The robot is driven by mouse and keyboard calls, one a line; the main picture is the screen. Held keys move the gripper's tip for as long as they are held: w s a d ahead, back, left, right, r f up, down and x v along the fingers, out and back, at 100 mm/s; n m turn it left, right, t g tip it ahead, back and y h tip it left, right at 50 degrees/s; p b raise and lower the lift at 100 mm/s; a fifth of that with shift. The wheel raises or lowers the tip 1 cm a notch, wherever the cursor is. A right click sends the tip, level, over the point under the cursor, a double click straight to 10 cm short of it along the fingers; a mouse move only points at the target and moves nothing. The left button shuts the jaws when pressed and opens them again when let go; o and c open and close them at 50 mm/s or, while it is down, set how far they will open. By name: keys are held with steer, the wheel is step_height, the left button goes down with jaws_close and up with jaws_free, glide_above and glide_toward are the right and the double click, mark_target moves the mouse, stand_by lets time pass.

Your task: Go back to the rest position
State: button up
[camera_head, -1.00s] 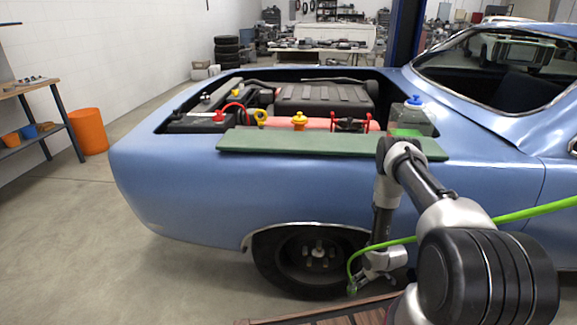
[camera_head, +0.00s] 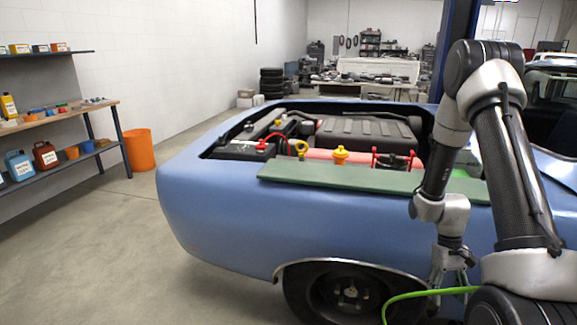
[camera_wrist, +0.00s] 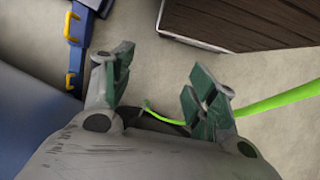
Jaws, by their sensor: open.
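My gripper (camera_wrist: 163,95) is open and empty in the wrist view, its two green-padded fingers spread apart over bare floor. In the head view, my gripper (camera_head: 450,280) hangs pointing down at the lower right, in front of the blue car's side near the wheel. My arm rises on the right of the head view, bent at a high elbow, and hides part of the car. A green cable (camera_wrist: 265,103) runs behind the fingers in the wrist view.
The blue car (camera_head: 225,205) has its engine bay open, with a green mat (camera_head: 350,180) on its edge. Shelves (camera_head: 50,128) and an orange bin (camera_head: 138,150) stand left. A blue thing with yellow handles (camera_wrist: 82,35) and a wooden box (camera_wrist: 240,20) lie near my gripper. Floor at left is clear.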

steer(key=s+a+r+t, duration=0.3)
steer(key=s+r, duration=0.1)
steer(key=r, duration=0.8)
steer(key=s+a+r+t, duration=0.3)
steer(key=s+r, duration=0.1)
steer(key=r, duration=0.9)
steer(key=s+a+r+t, duration=0.3)
steer(key=s+r, duration=0.1)
steer(key=r, duration=0.9)
steer(key=shift+s+a, duration=0.3)
steer(key=shift+a, duration=0.1)
